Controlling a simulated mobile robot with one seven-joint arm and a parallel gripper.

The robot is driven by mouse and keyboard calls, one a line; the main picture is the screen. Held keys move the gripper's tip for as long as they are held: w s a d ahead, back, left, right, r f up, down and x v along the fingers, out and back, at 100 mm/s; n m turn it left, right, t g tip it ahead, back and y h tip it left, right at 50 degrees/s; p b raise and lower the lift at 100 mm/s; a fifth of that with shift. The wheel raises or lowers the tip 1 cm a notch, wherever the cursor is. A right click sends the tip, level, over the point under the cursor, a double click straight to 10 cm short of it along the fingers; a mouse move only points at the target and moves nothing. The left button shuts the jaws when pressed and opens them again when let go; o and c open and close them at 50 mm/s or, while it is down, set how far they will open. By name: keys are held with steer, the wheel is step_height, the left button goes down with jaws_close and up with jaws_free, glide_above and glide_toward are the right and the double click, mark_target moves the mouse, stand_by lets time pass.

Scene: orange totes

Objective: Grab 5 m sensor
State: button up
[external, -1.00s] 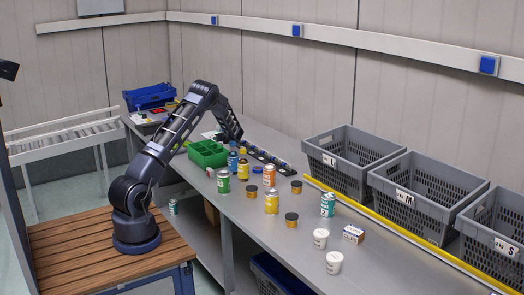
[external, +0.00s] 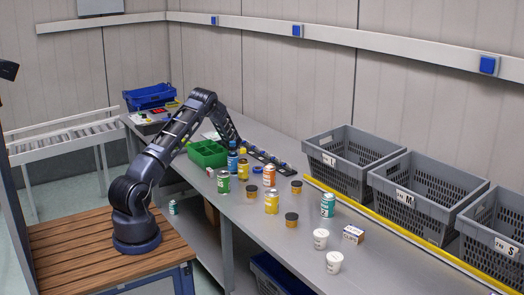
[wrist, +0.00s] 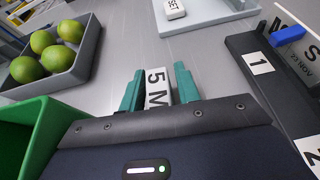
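A block with a white "5 M" label (wrist: 157,88) shows in the wrist view, directly ahead of my gripper's body. It sits between the two teal fingertips of my gripper (wrist: 160,80), one on each side and very close. I cannot tell whether the fingers press on it or only stand around it. The lower part of the block is hidden behind the gripper body. In the external view my gripper is low at the far part of the bench, mostly hidden behind the blue can (external: 232,164) and the arm.
In the wrist view, a green bin (wrist: 22,128) is at left, a grey tray (wrist: 82,62) with limes behind it, and a dark numbered rack (wrist: 262,88) at right. A white "1ST" piece (wrist: 175,9) lies in a light tray. Several cans and jars stand on the nearer bench.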

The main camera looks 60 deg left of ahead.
jaws_close()
